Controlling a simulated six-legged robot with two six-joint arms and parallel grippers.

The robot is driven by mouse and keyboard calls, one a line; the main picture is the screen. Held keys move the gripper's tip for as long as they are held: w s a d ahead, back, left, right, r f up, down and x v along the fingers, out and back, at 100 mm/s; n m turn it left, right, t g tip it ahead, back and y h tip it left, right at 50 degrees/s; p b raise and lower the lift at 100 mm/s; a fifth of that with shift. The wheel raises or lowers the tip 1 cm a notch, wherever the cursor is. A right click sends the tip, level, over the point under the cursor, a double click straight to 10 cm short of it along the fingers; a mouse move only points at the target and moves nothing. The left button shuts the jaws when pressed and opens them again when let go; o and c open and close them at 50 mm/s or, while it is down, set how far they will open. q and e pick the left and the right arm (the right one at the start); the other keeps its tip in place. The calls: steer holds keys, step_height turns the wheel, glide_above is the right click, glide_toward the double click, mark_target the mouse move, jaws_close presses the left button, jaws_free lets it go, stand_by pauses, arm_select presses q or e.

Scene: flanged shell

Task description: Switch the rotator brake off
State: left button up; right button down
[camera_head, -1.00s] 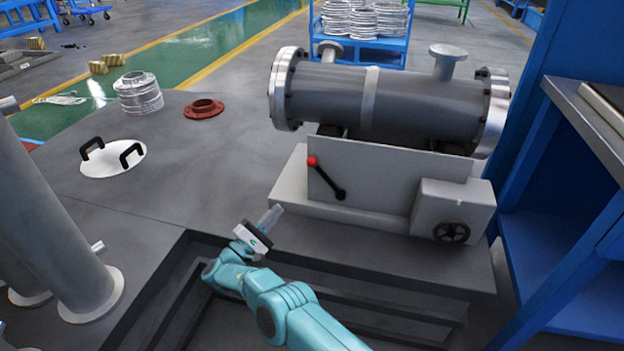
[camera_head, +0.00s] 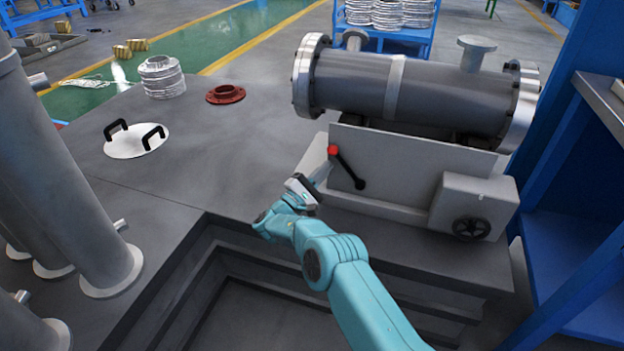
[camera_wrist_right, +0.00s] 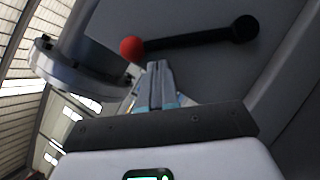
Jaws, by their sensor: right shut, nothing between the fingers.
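The rotator brake is a black lever (camera_head: 347,169) with a red ball knob (camera_head: 333,150) on the grey front plate of the rotator (camera_head: 400,165). The knob end points up and to the left, and the pivot is at the lower right. My right gripper (camera_head: 322,172) is shut and empty, its tips just below the red knob. In the right wrist view the shut fingers (camera_wrist_right: 154,80) point toward the lever (camera_wrist_right: 190,41), close to the red knob (camera_wrist_right: 132,47). I cannot tell whether they touch it. My left gripper is not in view.
A flanged grey shell (camera_head: 420,92) lies on top of the rotator. A handwheel (camera_head: 471,229) is on the box at the right. A white lid with black handles (camera_head: 136,141) and a red flange (camera_head: 225,94) lie on the platform. A blue bench (camera_head: 570,190) stands at the right.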

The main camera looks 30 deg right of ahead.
steer(key=shift+s+d+r, duration=0.3)
steer(key=shift+d+r, duration=0.05)
steer(key=shift+d, duration=0.1)
steer(key=shift+r, duration=0.1)
steer(key=shift+s+d+r+m, duration=0.1)
steer(key=shift+d+r+m, duration=0.05)
steer(key=shift+m, duration=0.35)
